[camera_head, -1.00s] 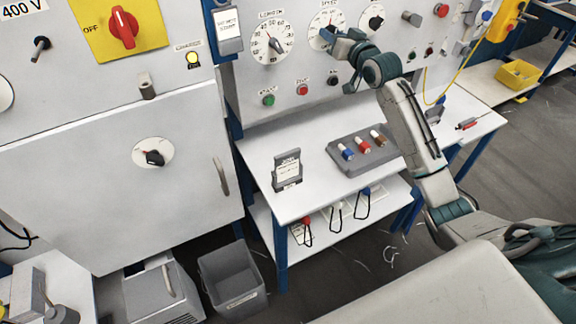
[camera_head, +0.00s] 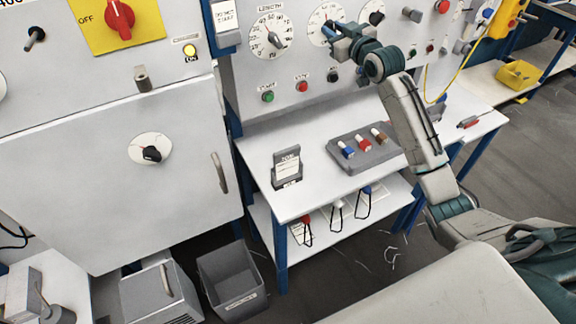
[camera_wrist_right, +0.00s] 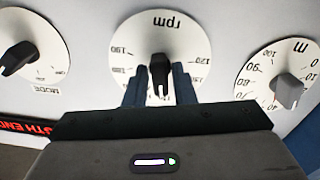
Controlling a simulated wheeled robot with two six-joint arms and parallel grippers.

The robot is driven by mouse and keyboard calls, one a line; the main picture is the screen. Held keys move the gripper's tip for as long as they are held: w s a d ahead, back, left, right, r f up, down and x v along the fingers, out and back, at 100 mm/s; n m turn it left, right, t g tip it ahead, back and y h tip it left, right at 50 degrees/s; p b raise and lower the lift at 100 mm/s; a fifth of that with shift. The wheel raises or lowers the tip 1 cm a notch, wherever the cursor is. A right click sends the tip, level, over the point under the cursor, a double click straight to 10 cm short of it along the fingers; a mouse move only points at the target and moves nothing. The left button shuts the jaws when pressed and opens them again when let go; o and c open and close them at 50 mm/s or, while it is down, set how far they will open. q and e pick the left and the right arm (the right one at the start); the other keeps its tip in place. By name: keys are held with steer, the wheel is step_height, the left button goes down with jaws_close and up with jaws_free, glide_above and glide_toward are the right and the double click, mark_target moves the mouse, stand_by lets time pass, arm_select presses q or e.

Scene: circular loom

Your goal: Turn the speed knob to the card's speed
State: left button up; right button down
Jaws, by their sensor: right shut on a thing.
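The speed dial (camera_head: 322,17) is a round white scale on the grey panel, partly hidden behind my right gripper (camera_head: 330,30). In the right wrist view the dial (camera_wrist_right: 190,25) reads "rpm" and appears upside down. Its black speed knob (camera_wrist_right: 159,72) sits between the fingertips of my right gripper (camera_wrist_right: 159,80), which is shut on it. The card in a dark stand (camera_head: 287,166) stands on the white shelf; its text is too small to read. My left gripper is not in view.
The length dial (camera_head: 270,36) is left of the speed dial, and the mode knob (camera_wrist_right: 18,57) shows on its other side. Green (camera_head: 267,96) and red (camera_head: 302,86) buttons sit below. A grey tray (camera_head: 372,156) with several coloured pegs is on the shelf.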

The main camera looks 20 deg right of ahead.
steer(key=c, duration=1.4)
jaws_free()
steer(key=shift+w+f, duration=0.1)
steer(key=s+p, duration=0.1)
steer(key=s, duration=0.6)
steer(key=shift+d, duration=0.25)
